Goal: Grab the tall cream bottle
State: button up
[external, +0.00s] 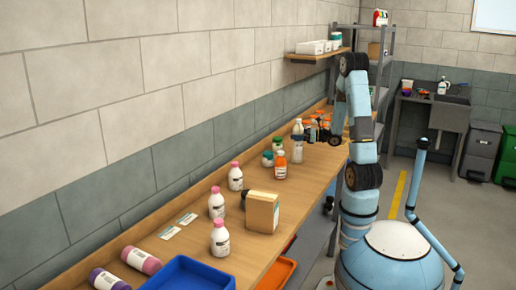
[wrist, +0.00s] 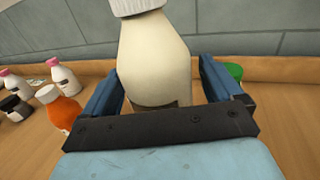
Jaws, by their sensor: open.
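The tall cream bottle (wrist: 153,62) with a white cap stands upright between the two blue fingers of my gripper (wrist: 162,85) in the wrist view. The fingers are open, one on each side of the bottle, and I see no clear contact. The bottle's lower part is hidden behind the dark palm bar. In the external view the bottle (external: 297,153) stands on the wooden bench, partly covered by my gripper (external: 303,135), which reaches in level from the right.
An orange bottle (external: 280,167) and a teal-lidded jar (external: 268,159) stand close by. Pink-capped bottles (external: 235,178), a cardboard box (external: 262,213) and a blue tray (external: 188,274) are nearer the camera. The wall (external: 207,135) runs behind the bench.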

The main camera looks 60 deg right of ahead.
jog(key=shift+w+a, duration=0.15)
jog(key=shift+w, duration=0.35)
jog(key=shift+c, duration=0.4)
grip_shut()
